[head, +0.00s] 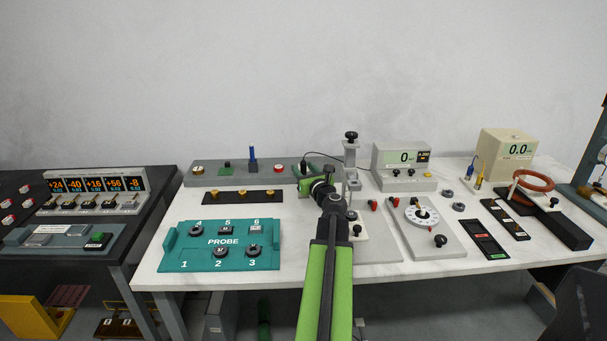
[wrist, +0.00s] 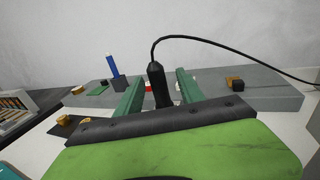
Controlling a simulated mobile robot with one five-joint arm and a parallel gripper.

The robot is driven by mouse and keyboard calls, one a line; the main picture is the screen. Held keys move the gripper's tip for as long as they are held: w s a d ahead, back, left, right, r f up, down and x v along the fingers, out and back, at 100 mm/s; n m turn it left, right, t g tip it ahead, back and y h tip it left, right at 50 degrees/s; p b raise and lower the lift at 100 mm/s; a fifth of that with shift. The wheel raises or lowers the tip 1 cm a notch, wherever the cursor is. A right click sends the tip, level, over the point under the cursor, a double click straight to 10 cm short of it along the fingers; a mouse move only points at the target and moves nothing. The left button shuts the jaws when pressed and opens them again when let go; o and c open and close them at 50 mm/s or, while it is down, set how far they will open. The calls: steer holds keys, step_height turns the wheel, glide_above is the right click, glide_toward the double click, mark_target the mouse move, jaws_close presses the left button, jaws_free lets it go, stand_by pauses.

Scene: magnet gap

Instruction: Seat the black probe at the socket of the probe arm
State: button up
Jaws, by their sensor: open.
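The black probe (wrist: 157,84) stands upright in the wrist view, with a black cable rising from its top and running off right. My gripper (wrist: 160,76) is open, with one green finger on each side of the probe. A gap shows beside the probe, and its lower end is hidden behind the dark bar of my gripper. In the head view the probe's top (head: 304,160) shows just above my gripper (head: 303,174). A grey upright stand (head: 351,165) with a black knob is right of my gripper; I cannot clearly make out the probe arm's socket.
A long grey rack (head: 230,174) at the back holds a blue piece (head: 252,158) left of the probe. A teal numbered tray (head: 200,262) lies front left. A grey meter (head: 402,160) and dial plate (head: 428,230) stand right. White table shows between them.

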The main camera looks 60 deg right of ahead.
jaws_close()
steer(key=shift+r, duration=0.1)
stand_by(0.3)
